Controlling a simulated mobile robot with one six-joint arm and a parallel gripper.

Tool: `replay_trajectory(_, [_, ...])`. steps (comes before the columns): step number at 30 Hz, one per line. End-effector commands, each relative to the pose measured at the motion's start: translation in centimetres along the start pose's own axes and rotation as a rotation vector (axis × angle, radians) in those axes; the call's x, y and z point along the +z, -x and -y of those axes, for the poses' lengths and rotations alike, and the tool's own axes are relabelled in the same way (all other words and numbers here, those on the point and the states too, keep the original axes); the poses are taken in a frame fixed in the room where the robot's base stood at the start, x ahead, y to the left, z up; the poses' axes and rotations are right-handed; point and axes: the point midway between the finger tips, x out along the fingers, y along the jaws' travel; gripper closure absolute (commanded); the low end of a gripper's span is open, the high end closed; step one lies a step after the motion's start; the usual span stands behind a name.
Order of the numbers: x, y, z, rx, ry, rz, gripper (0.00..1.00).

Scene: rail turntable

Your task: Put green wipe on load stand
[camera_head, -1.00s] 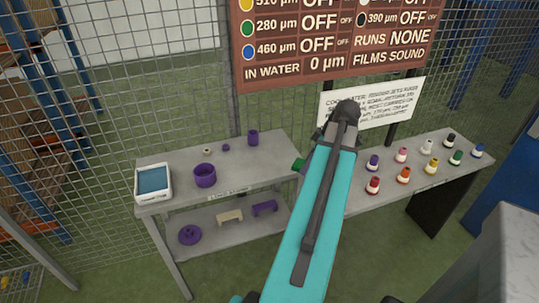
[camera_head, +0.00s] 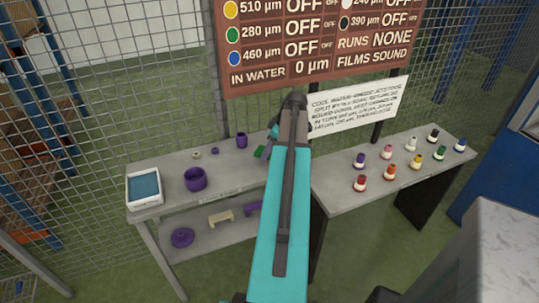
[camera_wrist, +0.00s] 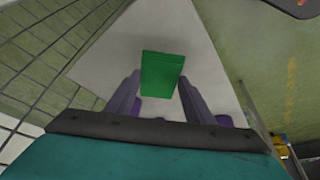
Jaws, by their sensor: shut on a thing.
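My gripper (camera_wrist: 159,98) is shut on the green wipe (camera_wrist: 161,70), a flat green rectangle held between its purple fingers in the wrist view. In the head view the wipe (camera_head: 259,152) shows small beside my teal arm, by the right part of the left grey table, which I take for the load stand (camera_head: 165,166). The label on its front edge is too small to read surely. A pale flat surface lies behind the wipe in the wrist view. I cannot tell the gap between them. My arm hides most of the gripper in the head view.
The left table holds a white tray with a blue pad (camera_head: 144,187), a purple bowl (camera_head: 195,179) and a purple cup (camera_head: 242,140). Purple parts sit on its lower shelf. Several coloured bottles stand on the right table (camera_head: 335,191). A signboard and mesh fence stand behind.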

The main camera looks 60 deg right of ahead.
Motion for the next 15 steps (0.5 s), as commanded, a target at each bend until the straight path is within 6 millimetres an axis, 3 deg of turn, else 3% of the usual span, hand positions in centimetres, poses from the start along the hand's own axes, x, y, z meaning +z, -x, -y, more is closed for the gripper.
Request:
replay_trajectory(8, [0.1, -0.1, 0.0, 0.000, 0.000, 0.000, 0.70])
replay_trajectory(15, [0.6, -1.3, 0.1, -0.001, 0.000, 0.000, 0.70])
